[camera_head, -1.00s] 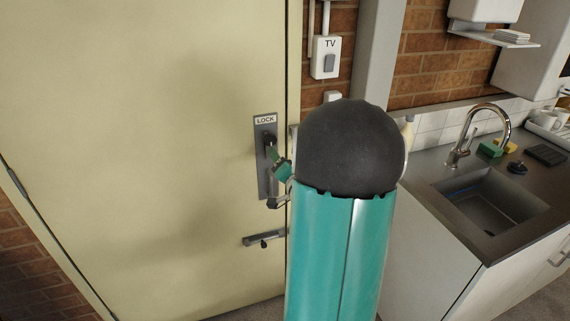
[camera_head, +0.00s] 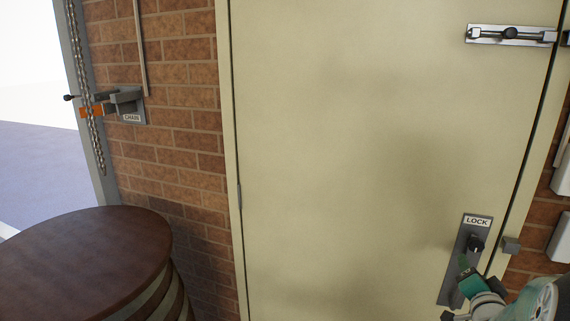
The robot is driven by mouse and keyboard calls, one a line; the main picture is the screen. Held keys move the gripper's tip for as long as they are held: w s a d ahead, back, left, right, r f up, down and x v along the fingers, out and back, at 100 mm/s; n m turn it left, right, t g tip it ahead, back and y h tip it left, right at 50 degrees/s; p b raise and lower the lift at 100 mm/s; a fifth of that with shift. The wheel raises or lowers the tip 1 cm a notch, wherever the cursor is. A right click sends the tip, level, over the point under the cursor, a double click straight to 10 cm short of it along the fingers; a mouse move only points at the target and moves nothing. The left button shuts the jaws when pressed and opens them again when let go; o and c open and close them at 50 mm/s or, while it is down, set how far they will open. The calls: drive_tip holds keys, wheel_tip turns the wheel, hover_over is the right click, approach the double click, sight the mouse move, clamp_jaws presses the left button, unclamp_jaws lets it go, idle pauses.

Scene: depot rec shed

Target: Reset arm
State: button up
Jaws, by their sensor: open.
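My gripper (camera_head: 468,272) shows at the lower right, in front of the cream door (camera_head: 340,150). It is open, though its fingers look small and partly merge with the lock plate behind. A green tip points up to just below and left of the dark lock knob (camera_head: 476,243). I cannot tell whether it touches the plate. The grey lock plate (camera_head: 475,222) is labelled LOCK and is partly covered by my gripper. My teal and white arm fills the bottom right corner.
A sliding bolt (camera_head: 510,35) is at the door's upper right. A round brown barrel top (camera_head: 80,262) stands at the lower left. A bracket labelled CHAIN (camera_head: 132,108) and a hanging chain (camera_head: 92,130) are on the brick wall beside a bright opening.

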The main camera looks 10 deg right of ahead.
drive_tip(key=w+a+r+n+g+y, duration=0.1)
drive_tip(key=a+r+n+g+y, duration=0.15)
drive_tip(key=a, duration=0.65)
drive_tip(key=a+r+n+g+y, duration=0.15)
drive_tip(key=a+n, duration=0.25)
drive_tip(key=a, duration=0.6)
drive_tip(key=s+a+n+g+y, duration=0.2)
drive_tip(key=s+a+n, duration=0.1)
drive_tip(key=s+a, duration=0.4)
drive_tip(key=s+a+n+g+y, duration=0.2)
drive_tip(key=s+a, duration=0.6)
drive_tip(key=a, duration=0.4)
drive_tip(key=shift+a+n+g, duration=0.3)
drive_tip(key=shift+n+g, duration=0.2)
drive_tip(key=shift+n, duration=0.75)
drive_tip(key=shift+r, duration=0.1)
drive_tip(key=shift+c, duration=0.3)
